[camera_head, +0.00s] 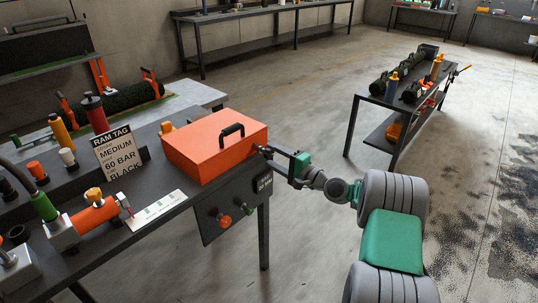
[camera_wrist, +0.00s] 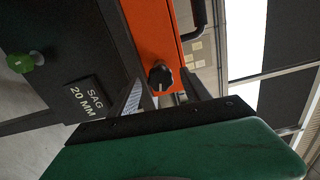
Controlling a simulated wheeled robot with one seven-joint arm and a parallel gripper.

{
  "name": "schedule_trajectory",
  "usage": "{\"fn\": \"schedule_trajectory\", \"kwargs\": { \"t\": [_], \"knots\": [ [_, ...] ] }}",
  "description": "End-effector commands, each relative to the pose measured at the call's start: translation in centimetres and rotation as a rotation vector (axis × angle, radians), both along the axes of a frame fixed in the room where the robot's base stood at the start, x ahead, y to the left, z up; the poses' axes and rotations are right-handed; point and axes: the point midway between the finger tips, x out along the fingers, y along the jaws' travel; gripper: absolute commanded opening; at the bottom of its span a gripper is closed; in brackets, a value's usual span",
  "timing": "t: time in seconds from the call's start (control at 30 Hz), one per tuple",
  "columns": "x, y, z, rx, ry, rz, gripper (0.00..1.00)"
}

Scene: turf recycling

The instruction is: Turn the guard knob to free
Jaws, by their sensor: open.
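The guard is an orange box (camera_head: 215,146) with a black handle on top, on the dark bench; its orange side (camera_wrist: 152,35) also shows in the wrist view. In the wrist view a black lobed guard knob (camera_wrist: 160,76) sits on this side, with a small pale mark on its lower part. I cannot read any label for its positions. My gripper (camera_head: 267,153) is at the guard's right end in the head view. It is open, with its fingertips close to the knob; I cannot tell whether they touch it. In the head view the knob is mostly hidden by my gripper.
A dark panel (camera_head: 232,213) below the guard carries a red knob (camera_head: 224,220) and a green knob (camera_head: 247,208). The green knob (camera_wrist: 24,62) and a "SAG 20 MM" plate (camera_wrist: 86,97) show in the wrist view. A "RAM TAG" card (camera_head: 117,151) stands left. Floor right of the bench is clear.

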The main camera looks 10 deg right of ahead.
Motion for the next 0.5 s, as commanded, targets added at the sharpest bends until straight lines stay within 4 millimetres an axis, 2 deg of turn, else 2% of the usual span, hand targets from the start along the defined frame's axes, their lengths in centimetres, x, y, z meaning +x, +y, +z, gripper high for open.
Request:
{"fn": "schedule_trajectory", "kwargs": {
  "t": [0.1,0.23,0.5],
  "knots": [
    [-2.1,-1.7,-0.1,0.001,0.001,-0.004,0.56],
    [-3.8,-2.8,0.0,0.002,0.001,-0.002,0.56],
    [-4.4,-3.1,0.0,0.0,0.0,0.0,0.56]
  ]
}}
